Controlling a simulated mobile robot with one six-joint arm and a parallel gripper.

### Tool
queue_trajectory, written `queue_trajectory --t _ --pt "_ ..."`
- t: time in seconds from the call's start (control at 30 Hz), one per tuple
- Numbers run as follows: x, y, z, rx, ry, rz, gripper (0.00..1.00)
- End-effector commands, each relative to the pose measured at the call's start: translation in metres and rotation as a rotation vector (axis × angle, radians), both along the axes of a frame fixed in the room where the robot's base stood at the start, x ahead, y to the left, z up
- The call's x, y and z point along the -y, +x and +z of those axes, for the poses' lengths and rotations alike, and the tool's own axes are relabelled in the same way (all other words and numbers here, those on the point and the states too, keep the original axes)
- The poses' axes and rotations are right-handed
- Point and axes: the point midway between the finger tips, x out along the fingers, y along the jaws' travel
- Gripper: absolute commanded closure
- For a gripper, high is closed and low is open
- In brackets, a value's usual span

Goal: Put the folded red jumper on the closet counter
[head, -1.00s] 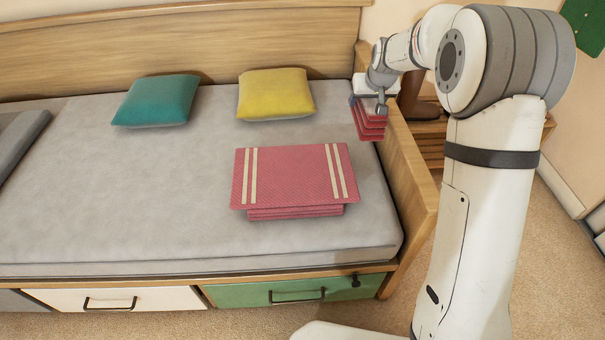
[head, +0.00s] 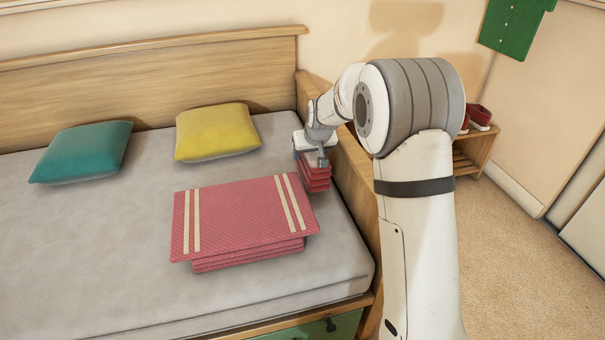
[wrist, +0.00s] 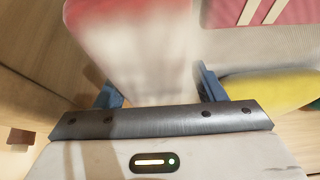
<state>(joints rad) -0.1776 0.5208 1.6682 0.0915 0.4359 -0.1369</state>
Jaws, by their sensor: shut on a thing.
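My gripper (head: 320,164) is shut on the folded red jumper (head: 317,181), a small layered red bundle hanging below the fingers, over the right end of the bed near its wooden side. In the wrist view the jumper (wrist: 135,45) fills the space beyond the blue fingers (wrist: 160,90), blurred and close. I cannot tell if it clears the mattress. The closet counter is not clearly in view.
A larger striped red folded stack (head: 245,218) lies on the bed (head: 80,250), left of the held jumper. A teal pillow (head: 82,152) and a yellow pillow (head: 217,132) lie behind. A low wooden shelf (head: 475,150) holds red shoes (head: 480,115). Carpet at right is clear.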

Motion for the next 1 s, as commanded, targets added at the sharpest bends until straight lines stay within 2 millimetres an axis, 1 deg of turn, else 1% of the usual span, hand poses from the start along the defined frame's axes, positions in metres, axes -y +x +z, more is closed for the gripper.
queue_trajectory --t 0.2,0.27,0.33,0.57,0.67,0.7,0.93,1.0 --pt "0.002 0.0 -0.037 -0.001 0.0 -0.005 0.73" --pt "0.003 0.0 -0.044 -0.001 0.0 -0.005 0.73" --pt "0.003 0.001 -0.047 0.0 0.001 -0.006 0.73" --pt "0.004 0.001 -0.045 0.001 0.001 -0.007 0.73" --pt "0.004 0.001 -0.049 0.001 0.001 -0.007 0.73" --pt "0.004 0.001 -0.049 0.0 0.0 -0.007 0.34" --pt "0.004 0.001 -0.048 -0.001 0.001 -0.008 0.15" --pt "0.004 0.001 -0.048 -0.001 0.001 -0.008 0.14"
